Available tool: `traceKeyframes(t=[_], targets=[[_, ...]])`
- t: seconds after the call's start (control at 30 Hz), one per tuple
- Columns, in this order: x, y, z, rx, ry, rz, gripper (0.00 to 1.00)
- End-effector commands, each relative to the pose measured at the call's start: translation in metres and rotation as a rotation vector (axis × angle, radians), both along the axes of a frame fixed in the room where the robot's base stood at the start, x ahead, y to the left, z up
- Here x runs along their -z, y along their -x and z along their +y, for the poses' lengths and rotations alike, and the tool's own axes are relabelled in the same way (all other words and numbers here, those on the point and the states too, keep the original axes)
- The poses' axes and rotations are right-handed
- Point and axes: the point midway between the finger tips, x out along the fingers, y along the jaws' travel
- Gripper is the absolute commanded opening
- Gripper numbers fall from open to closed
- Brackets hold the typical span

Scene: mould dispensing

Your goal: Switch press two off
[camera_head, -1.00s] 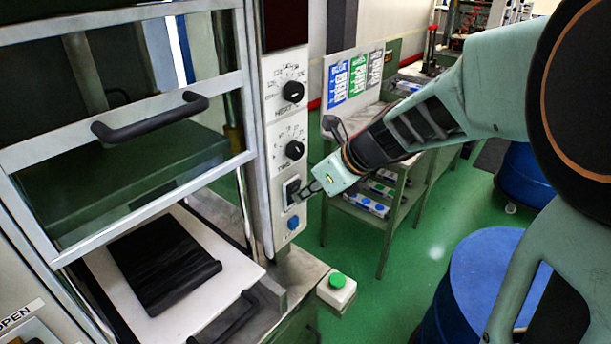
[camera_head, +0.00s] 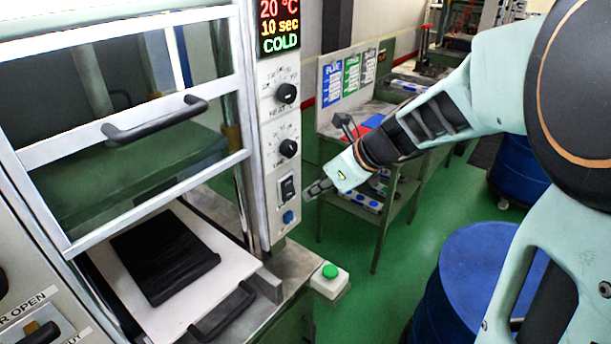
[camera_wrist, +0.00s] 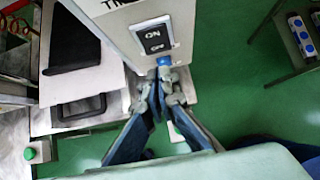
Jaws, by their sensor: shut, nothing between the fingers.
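The press stands at the left, with a tall control panel (camera_head: 281,150). Its display (camera_head: 279,27) is lit and reads 20 °C, 10 sec, COLD. A black rocker switch (camera_head: 287,188) sits low on the panel; in the wrist view the switch (camera_wrist: 155,38) has ON above and OFF below. A blue button (camera_head: 289,217) is just under it. My gripper (camera_head: 318,188) is shut and empty, a short gap right of the switch. In the wrist view my gripper (camera_wrist: 160,92) points towards the panel's lower end, near the blue button. No press number is readable.
The press door handle (camera_head: 155,120) and white plate with a black slab (camera_head: 165,257) are left of the panel. A green button box (camera_head: 330,277) stands below it. A workbench (camera_head: 375,205) and blue drums (camera_head: 465,285) are to the right. Green floor between is clear.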

Motion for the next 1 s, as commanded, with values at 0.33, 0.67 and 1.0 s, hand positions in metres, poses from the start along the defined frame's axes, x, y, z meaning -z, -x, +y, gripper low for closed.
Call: traceKeyframes(t=[0.33, 0.67, 1.0], targets=[[-0.064, 0.028, -0.036, 0.003, 0.000, -0.006, 0.00], [-0.078, 0.035, -0.045, 0.000, 0.001, -0.004, 0.00], [-0.078, 0.038, -0.047, 0.002, -0.006, -0.002, 0.00]])
